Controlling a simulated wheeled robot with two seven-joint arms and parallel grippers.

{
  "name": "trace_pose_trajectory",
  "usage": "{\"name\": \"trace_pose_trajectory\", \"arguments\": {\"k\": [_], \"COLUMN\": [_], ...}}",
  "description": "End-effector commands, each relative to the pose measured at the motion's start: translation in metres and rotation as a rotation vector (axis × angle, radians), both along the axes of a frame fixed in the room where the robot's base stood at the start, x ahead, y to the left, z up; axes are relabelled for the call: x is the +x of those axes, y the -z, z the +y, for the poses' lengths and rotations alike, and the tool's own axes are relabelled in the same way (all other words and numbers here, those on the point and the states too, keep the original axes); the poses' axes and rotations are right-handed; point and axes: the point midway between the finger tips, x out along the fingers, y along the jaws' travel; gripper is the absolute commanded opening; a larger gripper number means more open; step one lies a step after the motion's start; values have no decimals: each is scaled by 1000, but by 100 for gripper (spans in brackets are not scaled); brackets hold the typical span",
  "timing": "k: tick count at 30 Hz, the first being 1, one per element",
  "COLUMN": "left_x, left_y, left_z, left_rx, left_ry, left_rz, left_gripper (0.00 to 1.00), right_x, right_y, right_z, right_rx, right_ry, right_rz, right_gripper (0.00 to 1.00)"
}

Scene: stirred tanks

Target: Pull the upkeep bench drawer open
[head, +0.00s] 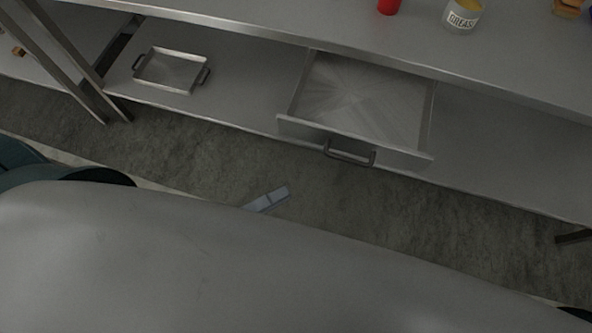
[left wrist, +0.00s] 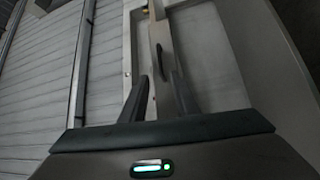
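The upkeep bench drawer (head: 355,100) stands pulled out below the bench top in the head view, and its inside looks empty. Its dark bar handle (head: 349,152) is on the front panel. My left gripper (head: 275,196) shows only in part, below and left of the handle and apart from it; my body hides the rest. In the left wrist view, the two fingers of my left gripper (left wrist: 159,92) are spread. The drawer handle (left wrist: 159,60) appears ahead, in line with the gap between them, and nothing is gripped. My right gripper is not in view.
A metal tray (head: 172,72) with two handles sits on the lower shelf left of the drawer. A red item (head: 389,6) and a grease tin (head: 462,16) stand on the bench top (head: 300,28). The floor in front of the drawer is clear.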

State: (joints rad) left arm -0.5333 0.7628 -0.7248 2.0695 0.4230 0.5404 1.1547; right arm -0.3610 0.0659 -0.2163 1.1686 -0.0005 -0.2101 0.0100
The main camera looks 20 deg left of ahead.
Motion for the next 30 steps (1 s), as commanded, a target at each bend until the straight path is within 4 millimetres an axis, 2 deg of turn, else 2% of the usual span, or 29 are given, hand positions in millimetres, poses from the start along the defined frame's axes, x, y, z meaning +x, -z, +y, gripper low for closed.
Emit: {"name": "trace_pose_trajectory", "arguments": {"k": [7, 25, 28, 30], "left_x": [-13, -12, -9, -4], "left_y": [2, 3, 10, 21], "left_z": [13, 13, 13, 13], "left_rx": [-1, 2, 27, 71], "left_ry": [0, -1, -8, -20], "left_rz": [1, -1, -10, -24], "left_gripper": [28, 28, 28, 28], "right_x": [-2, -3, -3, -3], "right_y": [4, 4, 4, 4], "right_z": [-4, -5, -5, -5], "right_rx": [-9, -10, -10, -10], "right_ry": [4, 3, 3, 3], "right_rz": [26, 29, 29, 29], "right_gripper": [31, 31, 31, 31]}}
